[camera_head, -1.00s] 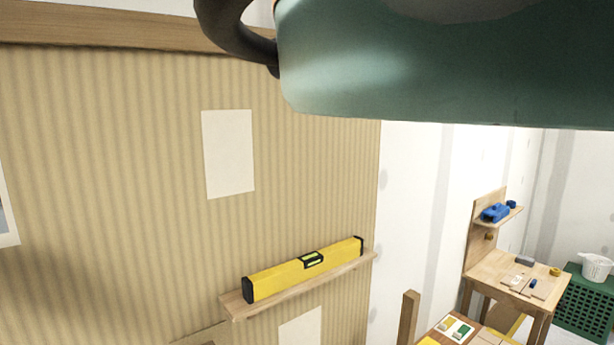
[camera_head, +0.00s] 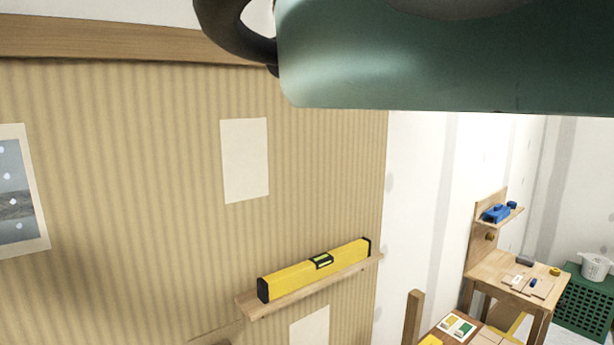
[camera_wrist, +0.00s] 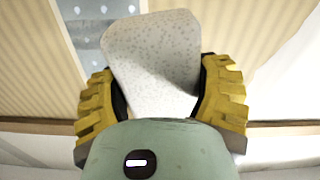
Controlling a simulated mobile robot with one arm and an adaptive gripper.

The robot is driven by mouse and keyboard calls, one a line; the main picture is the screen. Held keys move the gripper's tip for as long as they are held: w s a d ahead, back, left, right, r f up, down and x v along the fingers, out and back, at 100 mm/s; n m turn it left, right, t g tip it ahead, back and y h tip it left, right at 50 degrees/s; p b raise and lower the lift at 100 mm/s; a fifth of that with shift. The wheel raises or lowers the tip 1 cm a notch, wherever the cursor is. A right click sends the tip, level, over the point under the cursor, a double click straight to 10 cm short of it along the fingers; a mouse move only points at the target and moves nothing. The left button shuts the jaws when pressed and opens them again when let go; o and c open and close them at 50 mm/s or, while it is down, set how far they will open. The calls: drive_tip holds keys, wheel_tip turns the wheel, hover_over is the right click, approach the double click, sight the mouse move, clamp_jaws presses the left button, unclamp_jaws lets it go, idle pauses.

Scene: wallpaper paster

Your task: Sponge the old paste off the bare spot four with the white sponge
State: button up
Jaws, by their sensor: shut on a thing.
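My gripper (camera_wrist: 160,95) is shut on the white sponge (camera_wrist: 155,50), a pale speckled block between its yellow ridged fingers in the wrist view. In the head view the sponge and fingers are out of sight. A pale bare patch (camera_head: 245,160) shows on the striped tan wall, and a second bare patch (camera_head: 311,328) is lower, cut by the bottom edge. At the left edge is a pale-bordered patch (camera_head: 14,190) with a grey-blue, dotted inside; a similar dotted patch (camera_wrist: 92,25) shows behind the sponge in the wrist view. I cannot tell which is spot four.
A yellow spirit level (camera_head: 315,270) lies on a narrow wooden shelf (camera_head: 255,308) on the wall. A wooden rail (camera_head: 100,40) runs along the top. At the right stand a wooden workbench (camera_head: 495,268) and a green crate (camera_head: 585,300). My green arm covers the upper right.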

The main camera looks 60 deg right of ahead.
drive_tip(key=shift+f+b, duration=0.15)
drive_tip(key=shift+b, duration=0.2)
drive_tip(key=b+x, duration=0.3)
drive_tip(key=x, duration=0.3)
drive_tip(key=shift+w+d, duration=0.15)
drive_tip(key=shift+w, duration=0.05)
idle(0.4)
drive_tip(key=shift+x, duration=1.15)
idle(0.8)
drive_tip(key=shift+w, duration=0.2)
idle(0.8)
drive_tip(key=shift+s, duration=0.15)
idle(0.8)
idle(0.5)
